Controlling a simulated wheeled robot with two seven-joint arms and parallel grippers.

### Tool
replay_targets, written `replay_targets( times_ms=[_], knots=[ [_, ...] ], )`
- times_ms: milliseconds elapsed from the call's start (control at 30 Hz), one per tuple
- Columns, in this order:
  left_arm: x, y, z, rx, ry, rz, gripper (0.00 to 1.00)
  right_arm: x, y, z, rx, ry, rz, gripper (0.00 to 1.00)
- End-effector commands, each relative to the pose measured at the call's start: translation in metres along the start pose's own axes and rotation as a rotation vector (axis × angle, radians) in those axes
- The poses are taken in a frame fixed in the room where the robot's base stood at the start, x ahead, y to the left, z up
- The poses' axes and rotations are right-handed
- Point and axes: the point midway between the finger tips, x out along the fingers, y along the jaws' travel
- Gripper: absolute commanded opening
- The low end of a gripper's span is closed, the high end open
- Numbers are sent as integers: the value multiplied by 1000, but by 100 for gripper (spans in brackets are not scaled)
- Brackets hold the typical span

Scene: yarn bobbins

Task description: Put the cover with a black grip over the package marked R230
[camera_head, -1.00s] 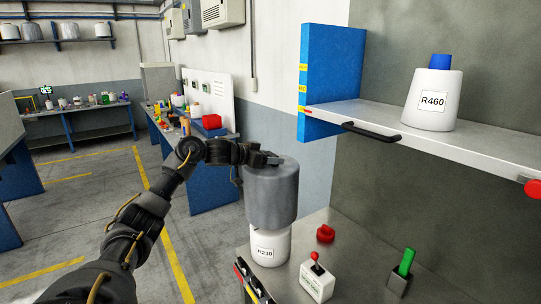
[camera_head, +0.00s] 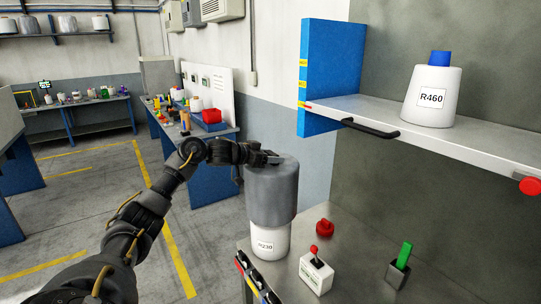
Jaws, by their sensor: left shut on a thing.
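The white package marked R230 (camera_head: 266,244) stands upright on the metal bench at its left end. The grey cover (camera_head: 271,195) sits upright around the upper part of that package, with the label and lower part showing below its rim. My left gripper (camera_head: 270,158) is at the top of the cover, shut on its grip. The grip itself is hidden by the gripper, so its colour cannot be seen. My right gripper is not in view.
A white package marked R460 (camera_head: 432,95) stands on the shelf (camera_head: 470,142) at the upper right. A white box with a red knob (camera_head: 317,272), a red knob (camera_head: 325,227) and a green lever (camera_head: 404,256) stand on the metal bench (camera_head: 352,238).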

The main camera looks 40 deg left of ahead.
Motion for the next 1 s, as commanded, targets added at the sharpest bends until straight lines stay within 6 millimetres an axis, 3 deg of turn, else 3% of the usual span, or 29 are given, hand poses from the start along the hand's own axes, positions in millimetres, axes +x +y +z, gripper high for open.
replay_targets(
  times_ms=[1000],
  knots=[
    [23,0,76,0,0,-1,17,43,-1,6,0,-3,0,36]
  ],
)
